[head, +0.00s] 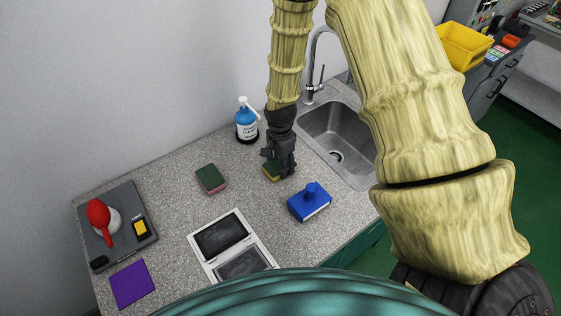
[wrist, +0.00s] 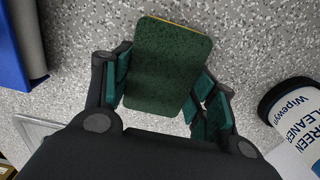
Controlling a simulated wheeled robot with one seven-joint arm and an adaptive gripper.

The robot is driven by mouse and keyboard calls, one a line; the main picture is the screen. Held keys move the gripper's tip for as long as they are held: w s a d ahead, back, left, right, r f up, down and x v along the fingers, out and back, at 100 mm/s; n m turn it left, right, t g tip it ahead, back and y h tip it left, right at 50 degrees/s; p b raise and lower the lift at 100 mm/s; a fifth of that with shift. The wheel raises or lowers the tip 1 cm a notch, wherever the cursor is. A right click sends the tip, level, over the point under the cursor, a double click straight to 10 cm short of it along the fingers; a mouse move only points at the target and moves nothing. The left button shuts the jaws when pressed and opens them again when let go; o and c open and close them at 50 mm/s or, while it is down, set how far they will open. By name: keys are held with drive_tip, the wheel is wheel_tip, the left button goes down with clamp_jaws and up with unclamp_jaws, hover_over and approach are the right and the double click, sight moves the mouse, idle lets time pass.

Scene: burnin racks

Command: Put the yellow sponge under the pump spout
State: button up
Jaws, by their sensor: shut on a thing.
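My gripper (head: 276,165) is shut on the yellow sponge (head: 271,172), low over the speckled counter. In the wrist view the sponge (wrist: 168,65) shows a dark green scouring face with a thin yellow edge at its far end, between the finger pads of my gripper (wrist: 168,85). I cannot tell whether the sponge touches the counter. The blue pump bottle (head: 246,125) with a white pump head stands upright behind and left of my gripper, near the wall. Its labelled body (wrist: 295,110) also shows at the right of the wrist view.
A green-topped sponge (head: 211,179) with a pinkish lower layer lies to the left. A blue handled block (head: 309,203) sits right of my gripper, near the sink (head: 343,133). A white double-framed panel (head: 233,248) lies in front. A grey tray (head: 128,203) is far left.

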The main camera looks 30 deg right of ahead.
drive_tip(key=shift+f, duration=0.15)
drive_tip(key=o, duration=0.7)
drive_tip(key=shift+c, duration=0.2)
wheel_tip(320, 180, up, 12)
drive_tip(key=b, duration=0.4)
idle(0.4)
drive_tip(key=shift+r, duration=0.3)
